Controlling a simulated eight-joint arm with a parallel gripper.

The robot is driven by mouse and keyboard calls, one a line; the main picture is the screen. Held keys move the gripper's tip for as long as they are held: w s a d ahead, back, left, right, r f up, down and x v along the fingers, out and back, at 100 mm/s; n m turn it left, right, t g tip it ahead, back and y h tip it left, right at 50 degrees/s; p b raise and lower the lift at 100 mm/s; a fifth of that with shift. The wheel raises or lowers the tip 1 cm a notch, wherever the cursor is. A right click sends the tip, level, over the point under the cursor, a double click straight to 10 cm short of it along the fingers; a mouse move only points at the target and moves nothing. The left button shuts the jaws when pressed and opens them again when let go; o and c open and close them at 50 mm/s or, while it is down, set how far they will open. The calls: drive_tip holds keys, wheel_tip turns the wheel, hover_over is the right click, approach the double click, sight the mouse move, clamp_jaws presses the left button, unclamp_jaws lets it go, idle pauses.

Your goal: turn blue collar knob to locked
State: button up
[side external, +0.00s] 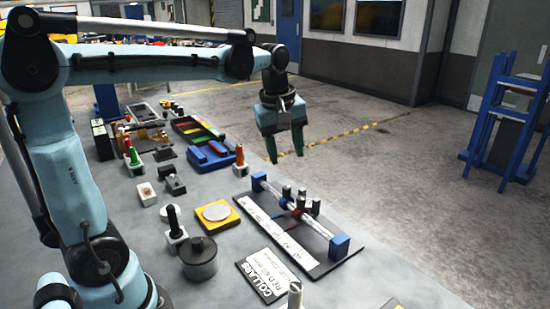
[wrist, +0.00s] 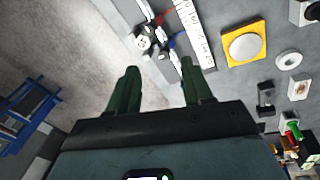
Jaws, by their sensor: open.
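A fixture with a white rod between two blue end blocks stands on a dark board (side external: 318,240) at the right of the bench. Small collars with grey-black knobs (side external: 302,198) sit along the rod. A blue collar (wrist: 172,43) and a red part (wrist: 164,17) show beside the knobs (wrist: 144,40) in the wrist view. Which knob belongs to the blue collar, and its setting, I cannot tell. My gripper (side external: 285,154) hangs above and behind the fixture, clear of it. Its green fingers (wrist: 160,68) are apart and empty, pointing towards the rod.
A white text strip (wrist: 195,30) lies along the board. A yellow plate with a grey disc (side external: 215,213), a dark round pot (side external: 199,258) and a "COLLAR" card (side external: 262,277) are close by. Several blocks and trays stand farther back. The air around my gripper is free.

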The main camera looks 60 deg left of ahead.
sight(287, 188)
drive_tip(key=w+a+n+g, duration=0.2)
drive_tip(key=w+a+n, duration=0.2)
drive_tip(key=n, duration=0.3)
wheel_tip(287, 188, down, 12)
drive_tip(key=shift+a+f, duration=0.1)
drive_tip(key=shift+f, duration=0.15)
clamp_jaws()
idle(0.4)
